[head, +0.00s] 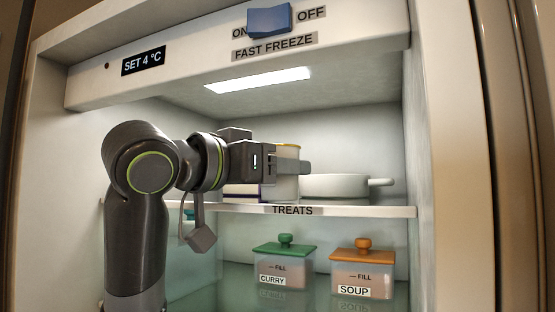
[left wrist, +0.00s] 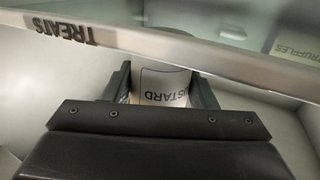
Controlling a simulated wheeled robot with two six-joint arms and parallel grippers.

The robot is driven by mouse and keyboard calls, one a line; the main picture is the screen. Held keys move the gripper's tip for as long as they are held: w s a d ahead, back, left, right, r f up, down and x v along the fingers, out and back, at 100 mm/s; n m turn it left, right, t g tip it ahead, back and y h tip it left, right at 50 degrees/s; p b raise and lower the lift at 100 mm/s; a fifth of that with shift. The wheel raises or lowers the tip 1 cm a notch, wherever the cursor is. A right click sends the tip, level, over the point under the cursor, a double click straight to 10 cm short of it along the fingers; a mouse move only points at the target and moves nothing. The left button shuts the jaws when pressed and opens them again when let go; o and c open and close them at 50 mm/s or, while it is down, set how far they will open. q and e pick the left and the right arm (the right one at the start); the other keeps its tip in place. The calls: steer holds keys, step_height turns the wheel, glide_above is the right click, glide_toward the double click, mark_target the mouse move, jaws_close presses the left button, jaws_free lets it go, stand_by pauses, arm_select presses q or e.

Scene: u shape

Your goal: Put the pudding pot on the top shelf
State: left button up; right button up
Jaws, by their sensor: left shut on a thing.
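My left gripper (head: 290,166) is shut around a pale pot (head: 284,187) with a yellow rim, at the height of the top shelf (head: 350,212) marked TREATS. In the left wrist view the pot (left wrist: 163,84) sits between the two fingers, and its label partly reads "USTARD". The shelf's front edge (left wrist: 190,55) runs close by the pot there. I cannot tell whether the pot touches the shelf. The gripper hides part of the pot. My right gripper is not in view.
A white pan (head: 340,185) with a handle stands on the top shelf, right of the pot. A box (left wrist: 292,42) marked TRUFFLES shows in the left wrist view. Below are a green-lidded CURRY jar (head: 284,268) and an orange-lidded SOUP jar (head: 362,270).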

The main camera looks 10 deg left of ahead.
arm_select(q)
steer(key=shift+s+d, duration=0.1)
steer(key=shift+f, duration=0.2)
steer(key=o, duration=1.1)
steer(key=shift+r, duration=0.1)
steer(key=shift+r, duration=0.15)
steer(key=b+v, duration=0.6)
steer(key=v, duration=0.6)
steer(key=shift+b, duration=0.3)
